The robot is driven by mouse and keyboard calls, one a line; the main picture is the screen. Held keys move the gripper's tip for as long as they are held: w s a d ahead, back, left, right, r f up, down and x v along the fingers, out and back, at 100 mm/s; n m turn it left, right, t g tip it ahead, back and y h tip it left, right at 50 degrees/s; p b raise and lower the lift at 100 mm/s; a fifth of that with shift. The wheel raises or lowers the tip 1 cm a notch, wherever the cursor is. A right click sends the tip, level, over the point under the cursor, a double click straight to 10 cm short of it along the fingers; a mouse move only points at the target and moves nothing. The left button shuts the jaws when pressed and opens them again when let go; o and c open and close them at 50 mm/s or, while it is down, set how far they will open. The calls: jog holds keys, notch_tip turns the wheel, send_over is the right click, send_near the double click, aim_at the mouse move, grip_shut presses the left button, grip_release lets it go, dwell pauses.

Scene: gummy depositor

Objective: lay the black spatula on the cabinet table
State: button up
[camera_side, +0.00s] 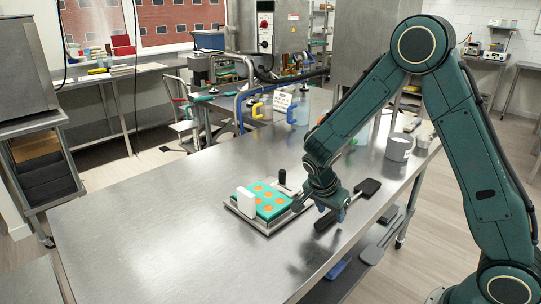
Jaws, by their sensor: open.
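The black spatula (368,187) lies on the large steel table (150,240), near its right edge. One dark end shows right of my gripper (328,207), and another dark part shows just below the gripper. My gripper points down over the middle of the spatula and hides part of it. Its jaws are open; I cannot tell whether they touch or straddle the spatula. Which surface is the cabinet table is not clear from this view.
Left of the gripper, a metal tray (268,230) holds a teal mold (272,208) with several orange shapes, beside a white block (246,202). A small black-topped object (283,178) stands behind. A grey pot (399,147) stands farther back right. The table's left half is clear.

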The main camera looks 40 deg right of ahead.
jog(key=v, duration=1.3)
jog(key=shift+r, duration=0.2)
jog(key=s+a+r+n+t+y, duration=0.1)
jog(key=s+r+n+t+y, duration=0.1)
jog(key=s+r+n, duration=0.3)
jog(key=s+a+r+n+t+y, duration=0.2)
jog(key=s+r+n, duration=0.3)
jog(key=s+n, duration=0.8)
jog(key=shift+s+t+y, duration=0.4)
jog(key=shift+s+t, duration=0.4)
jog(key=shift+s, duration=0.3)
